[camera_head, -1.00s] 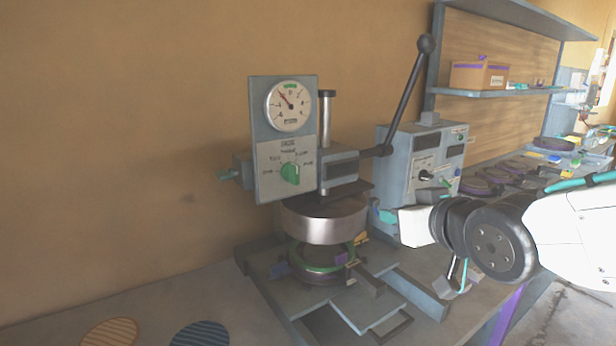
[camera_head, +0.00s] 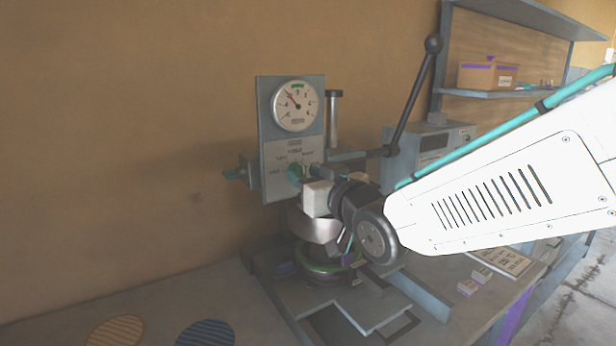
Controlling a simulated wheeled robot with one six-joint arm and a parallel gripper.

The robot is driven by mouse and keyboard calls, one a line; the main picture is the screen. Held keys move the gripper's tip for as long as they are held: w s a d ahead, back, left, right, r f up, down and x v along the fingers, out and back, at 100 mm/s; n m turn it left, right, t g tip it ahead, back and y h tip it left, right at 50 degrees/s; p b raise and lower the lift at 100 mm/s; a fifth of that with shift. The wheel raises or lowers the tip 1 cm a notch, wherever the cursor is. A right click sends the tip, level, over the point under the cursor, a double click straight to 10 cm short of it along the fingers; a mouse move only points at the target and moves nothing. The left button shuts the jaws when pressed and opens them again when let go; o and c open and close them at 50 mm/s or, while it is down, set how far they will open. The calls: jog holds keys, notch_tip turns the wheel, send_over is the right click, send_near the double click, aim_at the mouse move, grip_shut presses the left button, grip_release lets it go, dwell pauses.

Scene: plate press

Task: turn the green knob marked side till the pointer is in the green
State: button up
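The press lever (camera_head: 414,95) rises to the right of the gauge. A grey control box (camera_head: 436,142) stands behind my arm. An orange striped disc (camera_head: 116,331) and a blue striped disc (camera_head: 206,333) lie at the front left. The wall left of the press is clear.

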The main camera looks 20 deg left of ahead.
grip_shut()
jog(key=shift+m, duration=0.4)
jog(key=m, duration=0.3)
jog(key=shift+w, duration=0.1)
jog(key=shift+m, duration=2)
